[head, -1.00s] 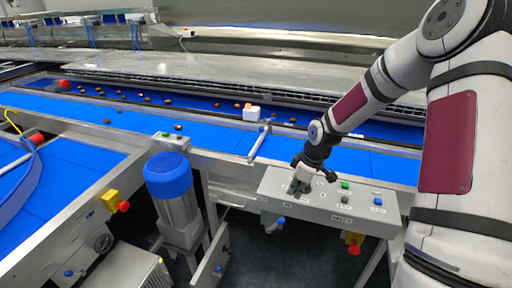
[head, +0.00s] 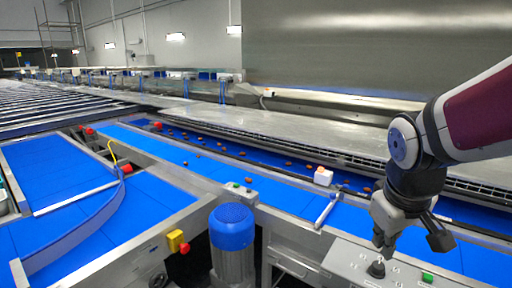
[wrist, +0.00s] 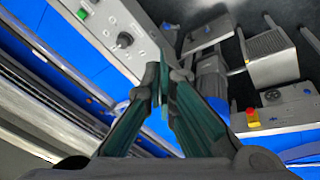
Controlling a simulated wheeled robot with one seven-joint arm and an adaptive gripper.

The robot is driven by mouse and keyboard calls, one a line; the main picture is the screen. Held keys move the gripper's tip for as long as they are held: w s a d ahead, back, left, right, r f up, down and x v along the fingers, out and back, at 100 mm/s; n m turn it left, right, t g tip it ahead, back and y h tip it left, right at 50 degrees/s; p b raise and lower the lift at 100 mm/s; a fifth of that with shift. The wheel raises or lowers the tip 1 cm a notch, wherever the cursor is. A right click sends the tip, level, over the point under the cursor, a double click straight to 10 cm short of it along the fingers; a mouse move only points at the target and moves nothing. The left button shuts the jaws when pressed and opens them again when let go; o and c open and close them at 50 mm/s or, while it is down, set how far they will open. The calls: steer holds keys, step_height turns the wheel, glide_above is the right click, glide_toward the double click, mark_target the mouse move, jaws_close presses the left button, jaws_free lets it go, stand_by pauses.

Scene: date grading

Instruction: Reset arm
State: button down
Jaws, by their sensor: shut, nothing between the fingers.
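My gripper (head: 384,243) hangs fingers down above the grey control panel (head: 345,262) at the lower right of the head view. Its fingers are shut with nothing between them; the closed tips also show in the wrist view (wrist: 157,80). A black knob (head: 376,269) on the panel shows just below the fingertips in the head view. In the wrist view the knob (wrist: 124,40) lies up and left of the tips, apart from them. A green button (head: 428,277) sits to the knob's right in the head view.
Blue conveyor belts (head: 130,140) run behind the panel, with several brown dates on them. A white block (head: 323,177) stands by the belt. A blue-topped motor (head: 232,228) and a yellow box with a red button (head: 176,241) stand at the front left.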

steer(key=s+a+r+m+t+y, duration=0.1)
steer(key=s+a+r, duration=0.1)
steer(key=s, duration=0.4)
steer(key=s+a+r+m+t, duration=0.1)
steer(key=s+a+r+m, duration=0.1)
steer(key=s, duration=0.3)
steer(key=shift+s+a+r+y, duration=0.4)
steer(key=shift+r, duration=0.15)
stand_by(0.4)
